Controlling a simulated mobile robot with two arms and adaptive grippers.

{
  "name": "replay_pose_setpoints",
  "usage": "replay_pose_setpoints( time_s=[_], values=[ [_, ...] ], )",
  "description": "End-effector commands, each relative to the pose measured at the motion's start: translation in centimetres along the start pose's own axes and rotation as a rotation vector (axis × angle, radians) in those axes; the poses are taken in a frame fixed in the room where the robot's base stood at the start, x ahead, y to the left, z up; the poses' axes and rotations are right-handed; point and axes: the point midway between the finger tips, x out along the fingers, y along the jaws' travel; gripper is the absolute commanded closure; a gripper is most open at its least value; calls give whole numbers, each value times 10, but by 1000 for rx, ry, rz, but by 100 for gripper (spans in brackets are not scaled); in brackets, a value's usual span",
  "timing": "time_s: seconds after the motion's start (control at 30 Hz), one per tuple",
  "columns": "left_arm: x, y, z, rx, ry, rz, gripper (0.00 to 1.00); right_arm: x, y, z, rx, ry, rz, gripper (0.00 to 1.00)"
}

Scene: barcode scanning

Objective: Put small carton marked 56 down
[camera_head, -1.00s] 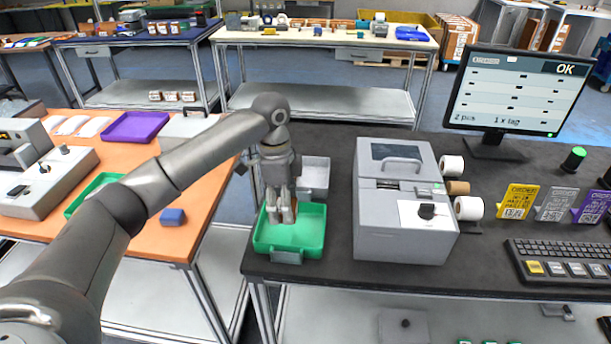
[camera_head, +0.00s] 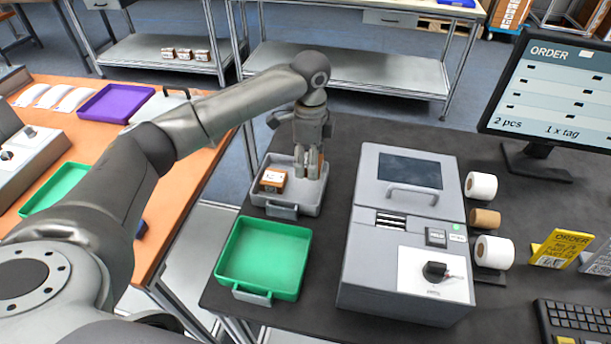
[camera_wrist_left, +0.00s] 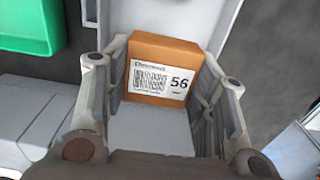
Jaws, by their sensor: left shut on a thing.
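My left gripper (camera_head: 309,170) points down over the right part of the grey tray (camera_head: 281,209). It is shut on the small carton marked 56 (camera_wrist_left: 158,68), a brown box with a white barcode label, seen between the fingers in the left wrist view. In the head view the fingers largely hide this carton, so I cannot tell whether it touches the tray floor. Another small brown carton (camera_head: 272,179) with a pale label lies in the tray's left part, beside the fingers. My right gripper is not in view.
An empty green tray (camera_head: 264,258) stands in front of the grey tray. The grey scanning machine (camera_head: 408,240) is close on the right, with rolls (camera_head: 481,186) beside it. The monitor (camera_head: 558,92) stands farther right. The table's left edge is close to the trays.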

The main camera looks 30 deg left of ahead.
Motion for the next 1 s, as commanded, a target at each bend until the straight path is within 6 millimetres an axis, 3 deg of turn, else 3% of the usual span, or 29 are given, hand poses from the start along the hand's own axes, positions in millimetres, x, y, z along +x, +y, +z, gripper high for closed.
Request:
replay_pose_setpoints(
  time_s=[0.1, 0.2, 0.33, 0.5, 0.6, 0.93, 0.97, 1.0],
  values=[
    [18, 0, 1, -2, -1, 2, 76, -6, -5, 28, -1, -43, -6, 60],
    [27, 0, 0, -2, 0, 0, 76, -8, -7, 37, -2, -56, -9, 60],
    [45, 1, 1, -2, -1, 4, 76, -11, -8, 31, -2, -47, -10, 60],
    [70, 0, 0, -1, -1, 2, 76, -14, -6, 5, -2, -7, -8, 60],
    [76, 0, 0, 0, 1, -1, 76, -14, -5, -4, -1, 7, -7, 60],
    [79, 0, 0, 0, 1, 0, 76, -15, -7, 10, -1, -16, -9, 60],
    [79, 0, 0, 0, 1, 0, 45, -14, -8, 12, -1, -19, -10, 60],
    [79, 0, 0, 0, 1, -1, 40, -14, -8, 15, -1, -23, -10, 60]
  ],
)
